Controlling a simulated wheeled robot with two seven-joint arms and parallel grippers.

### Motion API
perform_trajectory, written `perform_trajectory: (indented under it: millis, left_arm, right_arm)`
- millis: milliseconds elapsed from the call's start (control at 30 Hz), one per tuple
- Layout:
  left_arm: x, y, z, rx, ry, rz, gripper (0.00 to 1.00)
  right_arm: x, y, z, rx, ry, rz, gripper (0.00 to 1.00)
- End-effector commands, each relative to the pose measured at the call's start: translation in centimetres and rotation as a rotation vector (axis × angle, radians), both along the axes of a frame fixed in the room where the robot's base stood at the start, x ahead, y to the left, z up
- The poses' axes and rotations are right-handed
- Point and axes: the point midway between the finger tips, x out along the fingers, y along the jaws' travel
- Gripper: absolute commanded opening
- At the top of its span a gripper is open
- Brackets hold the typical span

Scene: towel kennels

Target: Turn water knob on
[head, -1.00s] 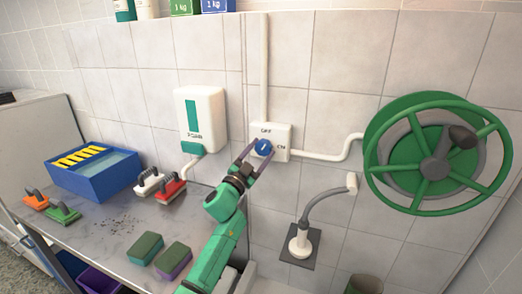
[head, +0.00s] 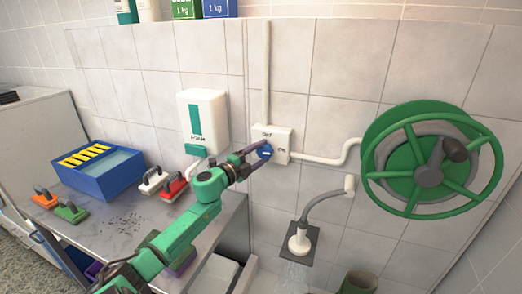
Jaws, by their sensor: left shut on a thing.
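The blue water knob (head: 265,151) sits on a white wall box (head: 284,138) marked OFF and ON. Its white line now lies nearly level, towards the ON side. My left gripper (head: 258,152) is shut on the knob, its fingers reaching it from the left and partly covering it. The shower head (head: 299,242) hangs on a dark wall plate at the end of a grey hose, and thin streaks of water fall below it. My right gripper is out of view.
A green hose reel (head: 428,176) stands out from the wall at right. A soap dispenser (head: 205,117) hangs left of the knob. The counter holds a blue tub (head: 97,173) and several brushes. A bucket (head: 358,281) is below the shower.

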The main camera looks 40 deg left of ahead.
Motion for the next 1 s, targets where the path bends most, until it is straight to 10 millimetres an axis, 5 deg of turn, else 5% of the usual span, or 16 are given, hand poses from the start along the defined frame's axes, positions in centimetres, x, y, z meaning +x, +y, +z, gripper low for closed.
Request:
perform_trajectory:
  millis: [833,867,900,1000]
  left_arm:
    - [-0.01,-0.06,-0.12,0.142,0.052,-0.001,0.12]
    - [-0.01,-0.06,-0.12,0.142,0.052,-0.001,0.79]
    - [-0.01,-0.05,-0.11,0.142,0.052,-0.001,0.94]
    - [-0.01,-0.04,-0.07,0.141,0.051,-0.001,0.96]
  right_arm:
    - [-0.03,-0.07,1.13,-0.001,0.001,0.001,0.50]
    - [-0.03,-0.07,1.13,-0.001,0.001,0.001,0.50]
    - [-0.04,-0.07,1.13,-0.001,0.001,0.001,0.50]
    - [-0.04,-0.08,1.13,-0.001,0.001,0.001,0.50]
